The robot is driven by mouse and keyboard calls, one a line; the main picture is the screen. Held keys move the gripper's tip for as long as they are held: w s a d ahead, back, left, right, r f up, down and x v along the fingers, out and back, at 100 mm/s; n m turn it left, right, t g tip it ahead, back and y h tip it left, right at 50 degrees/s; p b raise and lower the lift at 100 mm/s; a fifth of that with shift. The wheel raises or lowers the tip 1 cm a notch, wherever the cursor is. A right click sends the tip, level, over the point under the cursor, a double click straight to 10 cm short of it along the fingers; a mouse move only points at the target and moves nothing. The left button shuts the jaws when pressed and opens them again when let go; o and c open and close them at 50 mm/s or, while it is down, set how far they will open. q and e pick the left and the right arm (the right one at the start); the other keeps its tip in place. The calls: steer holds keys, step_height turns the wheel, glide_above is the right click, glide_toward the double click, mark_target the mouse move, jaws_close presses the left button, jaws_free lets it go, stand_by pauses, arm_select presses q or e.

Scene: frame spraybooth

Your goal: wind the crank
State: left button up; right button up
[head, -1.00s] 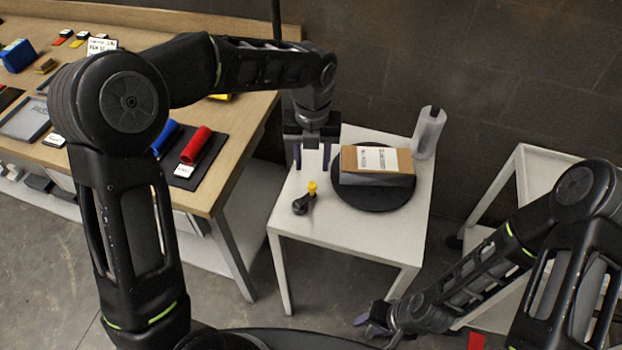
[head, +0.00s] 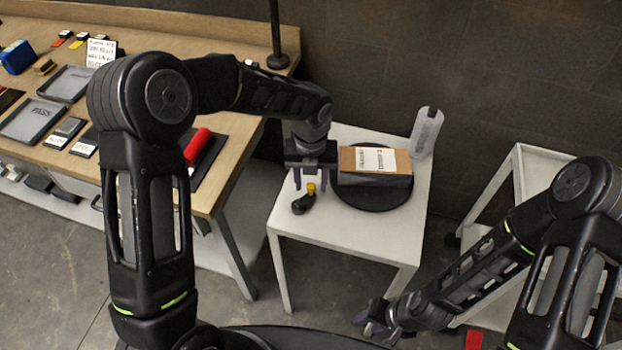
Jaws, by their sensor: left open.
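The crank (head: 304,202) is a small black arm with a yellow knob (head: 311,188) on top. It sits at the left front of the small white table (head: 340,237). A round black turntable (head: 372,195) is beside it, with a brown and grey box (head: 375,165) on it that bears a white label. My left gripper (head: 310,184) points down over the crank, its open fingers at either side of the yellow knob. I cannot tell whether they touch it. My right gripper (head: 376,325) is low in front of the table, away from the crank; its jaw state is unclear.
A translucent bottle (head: 426,133) stands at the table's back right corner. A wooden workbench (head: 235,135) with trays and a red cylinder (head: 197,146) is at left. A white cart (head: 535,170) stands at right. The table's front strip is clear.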

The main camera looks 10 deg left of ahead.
arm_select(q)
jaws_close()
stand_by(0.5)
